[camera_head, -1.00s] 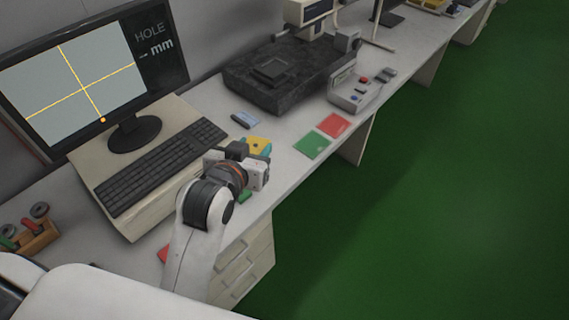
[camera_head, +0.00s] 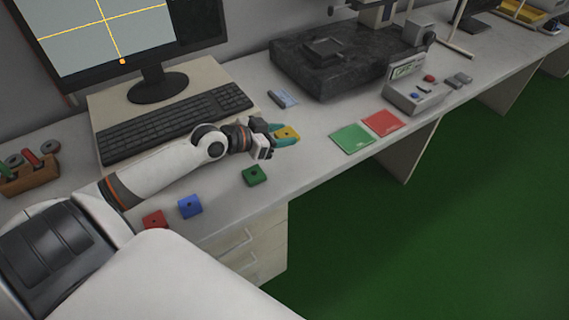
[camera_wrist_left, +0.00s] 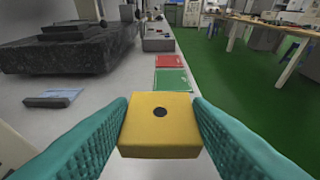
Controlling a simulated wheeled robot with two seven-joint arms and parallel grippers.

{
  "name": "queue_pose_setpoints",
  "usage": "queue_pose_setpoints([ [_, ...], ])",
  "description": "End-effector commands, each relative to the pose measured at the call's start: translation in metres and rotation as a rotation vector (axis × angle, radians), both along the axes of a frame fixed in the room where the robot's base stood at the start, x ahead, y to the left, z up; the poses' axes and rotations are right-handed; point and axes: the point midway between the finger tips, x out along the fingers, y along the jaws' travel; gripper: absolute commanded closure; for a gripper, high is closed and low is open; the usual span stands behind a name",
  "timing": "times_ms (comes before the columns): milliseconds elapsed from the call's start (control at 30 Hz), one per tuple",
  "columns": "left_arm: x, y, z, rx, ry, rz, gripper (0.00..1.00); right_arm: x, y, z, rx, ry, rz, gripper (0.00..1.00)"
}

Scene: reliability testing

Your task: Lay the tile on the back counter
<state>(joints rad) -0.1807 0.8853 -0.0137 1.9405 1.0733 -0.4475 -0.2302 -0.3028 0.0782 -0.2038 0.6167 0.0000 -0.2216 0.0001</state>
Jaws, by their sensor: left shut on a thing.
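The yellow tile (camera_head: 287,133), a square block with a dark hole in its middle, is between the teal fingers of my left gripper (camera_head: 281,137). In the left wrist view the tile (camera_wrist_left: 160,137) sits level between both fingertips, which press on its left and right sides. The gripper is over the long light-grey counter (camera_head: 318,168); I cannot tell whether the tile is above the surface or touching it. A green tile (camera_head: 254,175), a blue tile (camera_head: 190,206) and a red tile (camera_head: 154,219) lie along the counter's front edge. My right gripper is not in view.
Flat green (camera_head: 352,138) and red (camera_head: 383,122) squares lie beyond the gripper. Behind stand a dark stone block (camera_head: 330,75), a keyboard (camera_head: 175,125) and a monitor (camera_head: 110,30). A control box (camera_head: 413,95) stands further right. A wooden-topped bench (camera_wrist_left: 270,30) shows across the green floor.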

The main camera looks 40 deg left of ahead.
Motion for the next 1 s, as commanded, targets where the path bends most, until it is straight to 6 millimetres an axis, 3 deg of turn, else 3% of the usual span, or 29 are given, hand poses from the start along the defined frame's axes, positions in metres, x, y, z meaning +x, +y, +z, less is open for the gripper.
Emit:
queue_pose_setpoints([
  [133,-0.001,0.0,-0.032,-0.004,0.005,0.002,0.78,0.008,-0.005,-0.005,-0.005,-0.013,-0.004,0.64],
  [533,-0.001,-0.001,-0.082,-0.002,0.004,0.002,0.78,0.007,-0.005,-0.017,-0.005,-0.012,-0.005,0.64],
  [967,-0.001,-0.001,-0.09,-0.001,0.003,0.001,0.78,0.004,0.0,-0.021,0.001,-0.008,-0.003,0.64],
  [1000,-0.001,-0.001,-0.09,-0.001,0.003,0.0,0.52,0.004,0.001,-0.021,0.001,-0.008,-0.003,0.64],
])
